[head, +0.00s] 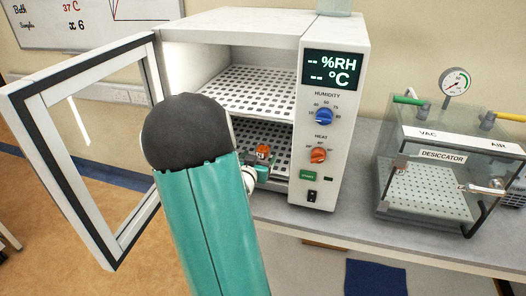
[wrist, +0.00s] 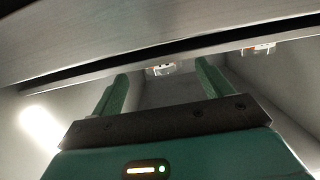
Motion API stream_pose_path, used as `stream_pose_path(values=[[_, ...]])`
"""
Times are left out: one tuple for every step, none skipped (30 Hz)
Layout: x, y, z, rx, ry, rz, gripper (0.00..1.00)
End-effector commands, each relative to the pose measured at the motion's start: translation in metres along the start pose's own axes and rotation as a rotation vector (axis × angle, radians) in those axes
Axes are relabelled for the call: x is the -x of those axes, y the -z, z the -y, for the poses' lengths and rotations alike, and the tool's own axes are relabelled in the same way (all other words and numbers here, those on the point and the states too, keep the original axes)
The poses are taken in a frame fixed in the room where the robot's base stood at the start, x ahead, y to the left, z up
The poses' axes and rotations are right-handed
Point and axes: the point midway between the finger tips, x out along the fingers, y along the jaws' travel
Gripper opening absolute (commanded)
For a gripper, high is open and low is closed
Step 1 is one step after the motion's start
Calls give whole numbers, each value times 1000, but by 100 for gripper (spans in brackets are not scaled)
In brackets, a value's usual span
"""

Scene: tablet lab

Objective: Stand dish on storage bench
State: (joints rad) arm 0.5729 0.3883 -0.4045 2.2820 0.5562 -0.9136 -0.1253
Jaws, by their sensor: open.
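In the wrist view my gripper (wrist: 162,70) is open, its two teal fingers pointing into the chamber. A small pale object with orange marks (wrist: 160,71), possibly the dish, shows beyond and between the fingertips, with no visible contact. A second pale and orange object (wrist: 258,48) is further right. In the head view a small orange-red object (head: 262,152) shows at the lower perforated shelf (head: 280,136); I cannot tell which of the two it is. My arm hides much of the lower chamber and most of my gripper. The grey bench (head: 345,222) carries the chamber.
The humidity chamber (head: 320,130) stands open, its glazed door (head: 105,140) swung left. Its upper perforated shelf (head: 250,90) lies above my gripper; a shelf edge (wrist: 120,60) crosses the wrist view. A desiccator (head: 440,165) stands at right. Bare bench lies between them.

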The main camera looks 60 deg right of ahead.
Motion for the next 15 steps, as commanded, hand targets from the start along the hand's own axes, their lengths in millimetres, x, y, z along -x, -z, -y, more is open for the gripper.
stream_pose_path(values=[[-6, 0, 0, 0, -1, 0, 79], [-10, 0, 0, 0, -1, 0, 79], [-16, -1, 1, 1, -1, 1, 79], [-22, 0, 1, 1, 0, 0, 79], [-26, 0, 2, 2, 0, 0, 79], [-33, 0, 2, 2, 1, 0, 79], [-37, 0, 2, 2, 1, 0, 79], [-41, 0, 2, 1, 1, 0, 79], [-44, 0, 2, 1, 2, 1, 79], [-46, -1, 2, 2, 2, 1, 79], [-48, 0, 2, 1, 3, 1, 79], [-49, 0, 2, 1, 3, 1, 79], [-49, 0, 3, 1, 3, 0, 79], [-49, 0, 3, 1, 3, 0, 79], [-49, 0, 3, 1, 3, 0, 79]])
